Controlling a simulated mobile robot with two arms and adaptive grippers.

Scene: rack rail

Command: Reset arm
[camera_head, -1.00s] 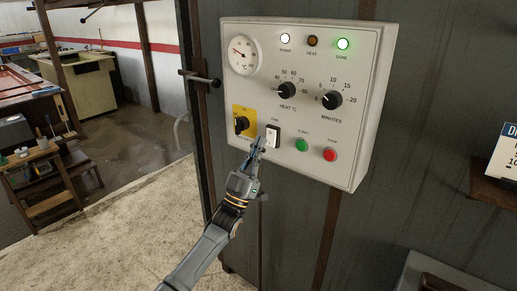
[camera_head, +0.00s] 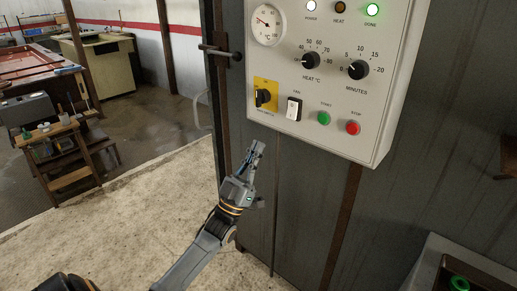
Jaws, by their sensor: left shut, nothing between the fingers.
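My left gripper (camera_head: 254,150) is in the middle of the head view, at the end of my left arm, which comes up from the bottom. Its fingers are shut with nothing between them and point up. It is apart from the white control panel (camera_head: 335,125), below its lower left edge. The panel carries a black rotary switch on a yellow plate (camera_head: 265,95), a fan switch (camera_head: 293,108), a green button (camera_head: 324,118) and a red button (camera_head: 353,128). The power and done lamps are lit; the heat lamp is dull. My right gripper is not in view.
The panel is on a grey metal cabinet wall (camera_head: 300,195) with a handle bar (camera_head: 220,52) at left. A grey bin-like box (camera_head: 455,262) stands at the lower right, with a green ring inside. A small wooden stand (camera_head: 65,155) is at far left. The concrete floor (camera_head: 130,215) is open.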

